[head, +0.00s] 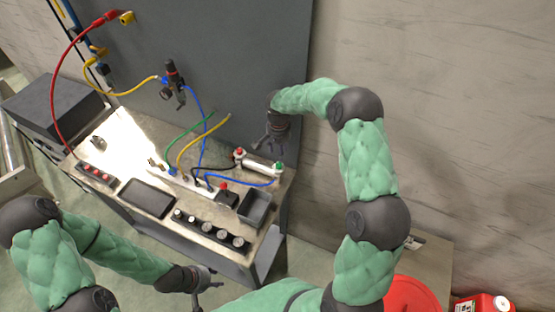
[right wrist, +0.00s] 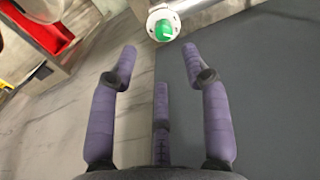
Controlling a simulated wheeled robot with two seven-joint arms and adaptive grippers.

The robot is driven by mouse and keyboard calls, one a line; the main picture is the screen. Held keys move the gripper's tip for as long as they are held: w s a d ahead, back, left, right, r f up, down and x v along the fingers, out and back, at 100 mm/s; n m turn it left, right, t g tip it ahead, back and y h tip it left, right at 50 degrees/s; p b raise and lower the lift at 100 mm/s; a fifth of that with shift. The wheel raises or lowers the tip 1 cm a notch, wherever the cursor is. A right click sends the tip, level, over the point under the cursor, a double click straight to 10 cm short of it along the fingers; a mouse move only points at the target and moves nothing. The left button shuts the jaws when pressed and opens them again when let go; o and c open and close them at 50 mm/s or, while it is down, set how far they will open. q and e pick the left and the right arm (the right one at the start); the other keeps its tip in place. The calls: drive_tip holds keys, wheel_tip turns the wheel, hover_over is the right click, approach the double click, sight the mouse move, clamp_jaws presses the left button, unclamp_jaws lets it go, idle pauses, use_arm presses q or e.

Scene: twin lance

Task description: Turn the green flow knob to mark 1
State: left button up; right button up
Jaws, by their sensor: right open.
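The green flow knob (head: 280,165) sits on the right end of a pale cylinder (head: 260,164) at the panel's back right. In the right wrist view the green knob (right wrist: 163,29) shows end-on at the top, with a pale ring around it; its marks are too small to read. My right gripper (head: 276,143) is just behind and above the cylinder in the head view. In the right wrist view its fingers (right wrist: 158,62) are spread and empty, with the knob beyond their tips, apart. My left gripper (head: 205,282) hangs low in front of the panel, away from the knob; its finger opening is unclear.
A red knob (head: 238,152) is at the cylinder's other end. Blue, green and yellow hoses (head: 205,140) run close by on the left. A dark tray (head: 255,207) lies in front of the cylinder. A grey board (head: 225,60) stands behind.

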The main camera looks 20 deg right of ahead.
sight(279, 164)
drive_tip(key=f, duration=0.9)
drive_tip(key=shift+w+p, duration=0.3)
drive_tip(key=shift+p, duration=0.05)
drive_tip(key=shift+r, duration=0.1)
clamp_jaws()
